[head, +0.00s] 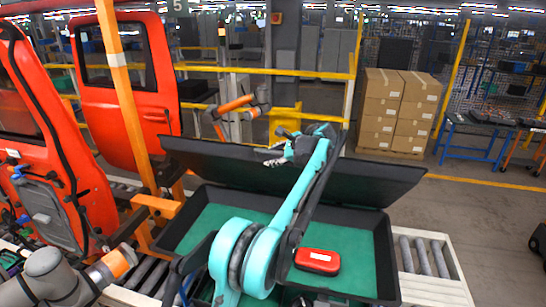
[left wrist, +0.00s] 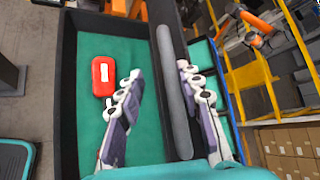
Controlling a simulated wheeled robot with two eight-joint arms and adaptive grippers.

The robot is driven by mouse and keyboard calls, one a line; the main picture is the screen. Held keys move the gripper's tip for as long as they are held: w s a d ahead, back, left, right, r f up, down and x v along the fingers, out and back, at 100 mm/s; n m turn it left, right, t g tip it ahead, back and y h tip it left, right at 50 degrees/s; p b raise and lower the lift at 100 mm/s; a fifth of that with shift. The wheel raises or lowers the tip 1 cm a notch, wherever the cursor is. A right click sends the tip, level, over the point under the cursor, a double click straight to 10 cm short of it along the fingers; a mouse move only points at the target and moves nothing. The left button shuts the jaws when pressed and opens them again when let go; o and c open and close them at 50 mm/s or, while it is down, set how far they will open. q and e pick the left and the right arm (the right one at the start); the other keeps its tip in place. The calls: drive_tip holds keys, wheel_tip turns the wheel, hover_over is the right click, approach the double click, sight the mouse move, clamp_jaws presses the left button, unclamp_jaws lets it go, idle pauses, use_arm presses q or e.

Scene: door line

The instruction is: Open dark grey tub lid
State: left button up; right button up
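The dark grey tub (head: 393,262) stands in front of me with a green inside. Its lid (head: 370,180) is raised along the far side and stands steeply up, so the inside is exposed. A red case with a white label (head: 317,261) lies on the green floor; it also shows in the left wrist view (left wrist: 103,77). My left gripper (head: 285,152) is at the lid's upper edge. In the left wrist view its fingers (left wrist: 160,100) are apart, one on each side of the lid's edge (left wrist: 172,85). My right gripper is not in view.
Red car doors (head: 125,85) and an orange post (head: 122,90) stand at the left. Conveyor rollers (head: 423,257) show beside the tub. Stacked cartons (head: 395,110), a yellow rail (head: 265,72) and an orange robot arm (head: 235,104) are behind.

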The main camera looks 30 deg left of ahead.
use_arm(q)
drive_tip(key=v, duration=1.2)
drive_tip(key=s+d+f+n+t+h+b, duration=0.1)
drive_tip(key=s+d+f+n+h+b, duration=0.2)
drive_tip(key=s+f+b, duration=0.9)
drive_tip(key=s+d+f+n+t+h+b, duration=0.1)
drive_tip(key=s+d+f+n+h+b, duration=0.3)
drive_tip(key=s+f+b, duration=0.8)
drive_tip(key=s+d+f+n+t+h+b, duration=0.2)
drive_tip(key=s+d+f+n+b, duration=0.3)
drive_tip(key=f, duration=3)
drive_tip(key=s+d+h+b, duration=0.1)
drive_tip(key=s+d+b, duration=0.1)
drive_tip(key=s+b, duration=0.5)
drive_tip(key=shift+d+h, duration=0.25)
drive_tip(key=shift+h, duration=0.05)
drive_tip(key=shift+s+f, duration=0.1)
drive_tip(key=shift+f, duration=0.05)
